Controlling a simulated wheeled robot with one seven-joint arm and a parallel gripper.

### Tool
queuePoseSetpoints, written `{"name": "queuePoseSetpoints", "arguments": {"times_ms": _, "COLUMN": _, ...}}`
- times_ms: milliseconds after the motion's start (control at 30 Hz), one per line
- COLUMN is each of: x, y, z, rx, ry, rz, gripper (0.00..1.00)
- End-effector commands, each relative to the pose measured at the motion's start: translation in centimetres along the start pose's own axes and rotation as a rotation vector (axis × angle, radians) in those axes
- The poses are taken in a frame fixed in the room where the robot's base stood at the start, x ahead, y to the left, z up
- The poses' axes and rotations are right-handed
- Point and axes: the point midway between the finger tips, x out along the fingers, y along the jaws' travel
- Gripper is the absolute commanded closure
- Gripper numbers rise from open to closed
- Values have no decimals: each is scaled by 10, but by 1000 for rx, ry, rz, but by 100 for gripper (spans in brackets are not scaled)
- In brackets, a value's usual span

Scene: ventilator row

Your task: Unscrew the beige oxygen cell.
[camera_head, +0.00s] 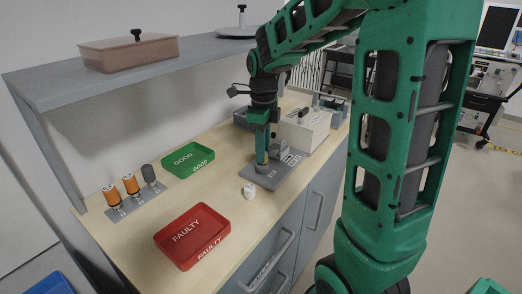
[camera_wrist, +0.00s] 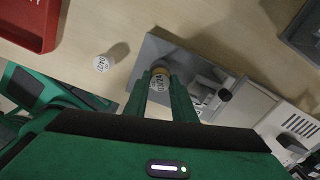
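In the head view my gripper (camera_head: 262,150) hides most of the cell. A small white cell (camera_head: 249,191) with a printed top lies on the bench just in front of the plate; it also shows in the wrist view (camera_wrist: 101,64).
A red FAULTY tray (camera_head: 192,236) is at the front and a green GOOD tray (camera_head: 188,159) behind it. A rack (camera_head: 136,203) at left holds two orange-and-black cells and a grey one. A white device (camera_head: 305,128) stands behind the plate. A shelf (camera_head: 190,60) overhangs the bench.

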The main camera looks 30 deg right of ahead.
Motion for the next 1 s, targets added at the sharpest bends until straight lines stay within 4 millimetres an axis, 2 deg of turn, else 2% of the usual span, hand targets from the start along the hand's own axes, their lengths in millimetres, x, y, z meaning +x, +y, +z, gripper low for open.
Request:
{"name": "queuePoseSetpoints", "arguments": {"times_ms": 167, "x": 0, "y": 0, "z": 0, "rx": -38, "ry": 0, "rz": 0, "gripper": 96}}
{"name": "queuePoseSetpoints", "arguments": {"times_ms": 600, "x": 0, "y": 0, "z": 0, "rx": -489, "ry": 0, "rz": 0, "gripper": 96}}
{"name": "queuePoseSetpoints", "arguments": {"times_ms": 1000, "x": 0, "y": 0, "z": 0, "rx": -526, "ry": 0, "rz": 1, "gripper": 96}}
